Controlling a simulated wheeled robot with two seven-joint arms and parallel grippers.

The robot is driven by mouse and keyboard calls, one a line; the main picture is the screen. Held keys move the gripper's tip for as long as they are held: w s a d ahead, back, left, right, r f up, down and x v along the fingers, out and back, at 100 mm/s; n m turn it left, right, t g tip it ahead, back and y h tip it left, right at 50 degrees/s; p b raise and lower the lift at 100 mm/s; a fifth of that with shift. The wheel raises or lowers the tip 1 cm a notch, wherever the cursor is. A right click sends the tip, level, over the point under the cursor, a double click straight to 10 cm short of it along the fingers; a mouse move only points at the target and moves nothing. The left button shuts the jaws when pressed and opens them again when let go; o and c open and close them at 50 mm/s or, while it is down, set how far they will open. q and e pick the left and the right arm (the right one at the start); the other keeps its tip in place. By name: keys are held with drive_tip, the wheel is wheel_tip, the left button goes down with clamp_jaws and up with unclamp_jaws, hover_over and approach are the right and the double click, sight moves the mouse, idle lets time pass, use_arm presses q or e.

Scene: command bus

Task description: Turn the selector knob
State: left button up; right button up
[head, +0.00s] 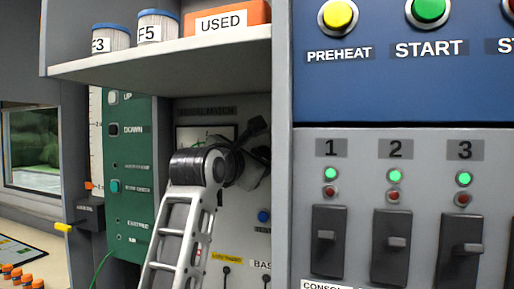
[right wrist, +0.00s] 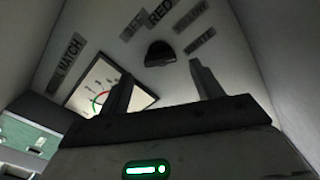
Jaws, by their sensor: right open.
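The dark selector knob (right wrist: 160,53) is mounted on a pale panel in the right wrist view. Several labels surround it, including RED (right wrist: 160,12) and WHITE (right wrist: 200,39). My right gripper (right wrist: 165,82) is open, with one finger to each side below the knob in the picture. The knob appears beyond the fingertips, and no contact shows. In the head view my right gripper (head: 257,140) reaches into the recess under the shelf, and I cannot make out the knob there. My left gripper is not in view.
A meter (right wrist: 98,90) with a coloured arc is beside the left finger. A shelf (head: 170,60) overhangs my arm. The grey switch panel (head: 310,230) stands right of it, and a green panel (head: 140,190) left. A blue button (head: 263,216) is below the gripper.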

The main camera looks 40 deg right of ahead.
sight(259, 155)
drive_tip(key=x, duration=0.3)
drive_tip(key=shift+d+p, duration=0.2)
drive_tip(key=shift+p, duration=0.2)
drive_tip(key=shift+w+d, duration=0.15)
drive_tip(key=shift+d, duration=0.05)
drive_tip(key=c, duration=1)
